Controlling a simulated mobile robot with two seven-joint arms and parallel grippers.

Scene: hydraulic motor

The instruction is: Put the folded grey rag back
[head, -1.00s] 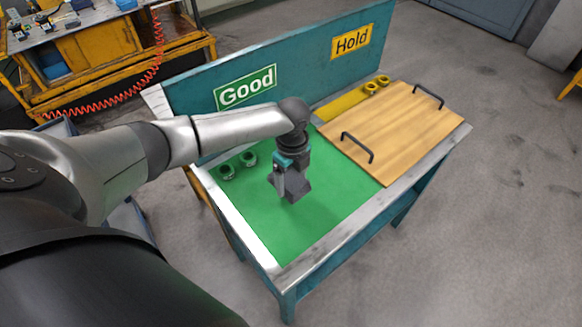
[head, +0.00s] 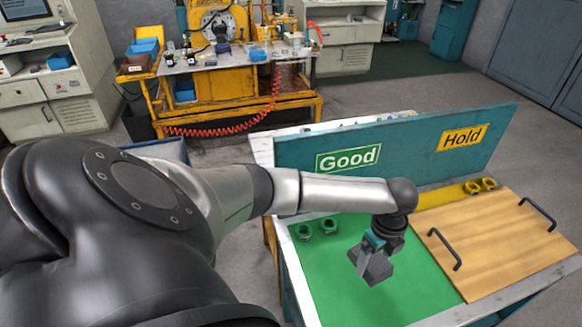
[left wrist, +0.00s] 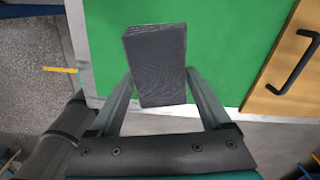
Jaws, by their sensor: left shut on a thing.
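The folded grey rag (head: 374,268) is a dark grey block-like bundle in the head view. My left gripper (head: 366,256) is shut on it, over the green half of the teal table. In the left wrist view the rag (left wrist: 155,62) sits between the two fingers of my left gripper (left wrist: 160,88), with the green surface (left wrist: 235,40) behind it. I cannot tell whether the rag touches that surface. My right gripper is not in view.
A wooden board (head: 500,245) with two black handles covers much of the yellow Hold side. Two green rings (head: 315,228) and two yellow rings (head: 480,186) lie near the upright back panel (head: 410,145). A yellow workbench (head: 235,85) with a red coiled hose stands behind.

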